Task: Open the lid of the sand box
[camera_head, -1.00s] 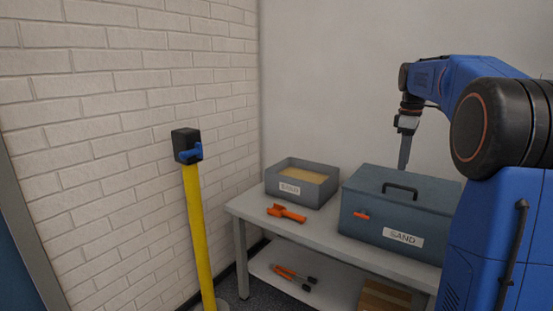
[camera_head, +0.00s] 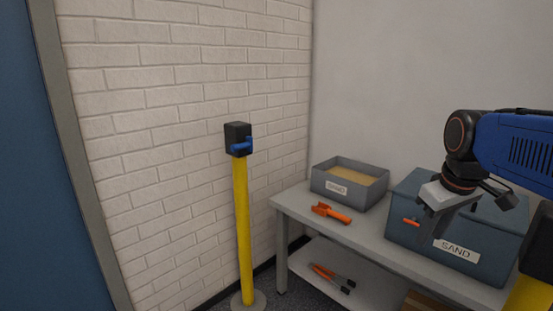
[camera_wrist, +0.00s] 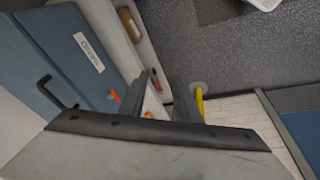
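The sand box (camera_head: 400,240) is a blue-grey chest with a white SAND label and its lid down, on the table at right. Its orange latch (camera_head: 411,222) is on the front face. In the wrist view the box (camera_wrist: 35,75) lies at left, with its black lid handle (camera_wrist: 58,93) and the latch (camera_wrist: 113,95). My gripper (camera_head: 430,228) points down and overlaps the box front in the head view, just right of the latch; contact cannot be told. In the wrist view my gripper (camera_wrist: 158,92) has its fingers apart, with nothing held between them.
An open grey tray of sand (camera_head: 329,186) and an orange scoop (camera_head: 331,213) sit left of the box on the grey table (camera_head: 350,236). Orange-handled tools (camera_head: 331,278) lie on the lower shelf. A yellow post (camera_head: 243,230) stands by the brick wall at left.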

